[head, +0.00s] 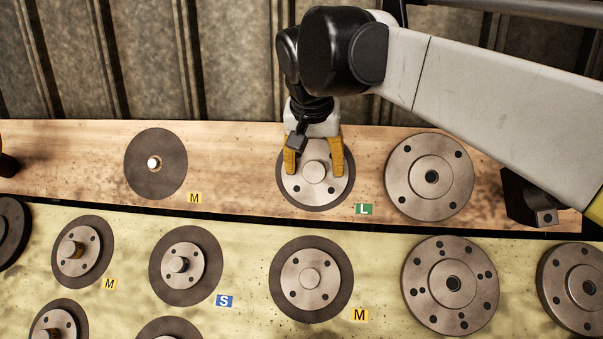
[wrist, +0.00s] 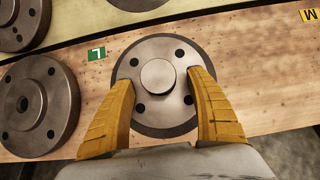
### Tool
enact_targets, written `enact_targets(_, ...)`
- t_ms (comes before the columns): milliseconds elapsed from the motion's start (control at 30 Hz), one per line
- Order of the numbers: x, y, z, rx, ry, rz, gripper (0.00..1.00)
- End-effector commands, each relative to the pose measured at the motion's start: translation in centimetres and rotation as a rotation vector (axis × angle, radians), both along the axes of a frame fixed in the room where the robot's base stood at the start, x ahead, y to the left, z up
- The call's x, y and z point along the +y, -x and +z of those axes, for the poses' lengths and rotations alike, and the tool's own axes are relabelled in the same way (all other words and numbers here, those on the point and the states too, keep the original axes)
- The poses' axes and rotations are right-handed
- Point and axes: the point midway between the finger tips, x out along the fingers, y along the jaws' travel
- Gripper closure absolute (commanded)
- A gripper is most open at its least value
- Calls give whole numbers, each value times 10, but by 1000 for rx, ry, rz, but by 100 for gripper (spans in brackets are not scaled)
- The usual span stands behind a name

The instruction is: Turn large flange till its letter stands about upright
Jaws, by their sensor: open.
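The large flange (head: 314,201) is a grey disc with a dark rim, bolt holes and a raised round hub, on the wooden board. A green tag (head: 363,209) with a white L lies at its lower right; the letter looks nearly upright in the head view. In the wrist view the flange (wrist: 160,119) sits centrally and the tag (wrist: 97,53) is at its upper left, letter turned over. My gripper (head: 314,171) is open, its yellow fingers on either side of the hub. In the wrist view the gripper (wrist: 162,77) has a gap to the hub on both sides.
A plain larger flange (head: 429,197) stands close on the right, with a dark block (head: 528,198) beyond it. A dark disc (head: 156,183) with an M tag (head: 194,198) lies left, with bare wood between. Several flanges fill the yellow panel (head: 235,232) in front.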

Motion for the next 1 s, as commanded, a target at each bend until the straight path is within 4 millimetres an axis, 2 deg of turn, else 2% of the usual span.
enact_targets(33, 0, 0, 0, 0, 0, 0, 35)
enact_targets(67, 0, 0, 0, 0, 0, 0, 40)
enact_targets(200, 0, 0, 0, 0, 0, 0, 82)
enact_targets(267, 0, 0, 0, 0, 0, 0, 100)
enact_targets(800, 1, 3, 2, 2, 6, 3, 100)
enact_targets(867, 2, 3, 2, 8, 37, 20, 100)
enact_targets(1000, 3, 4, 1, 46, 223, 107, 100)
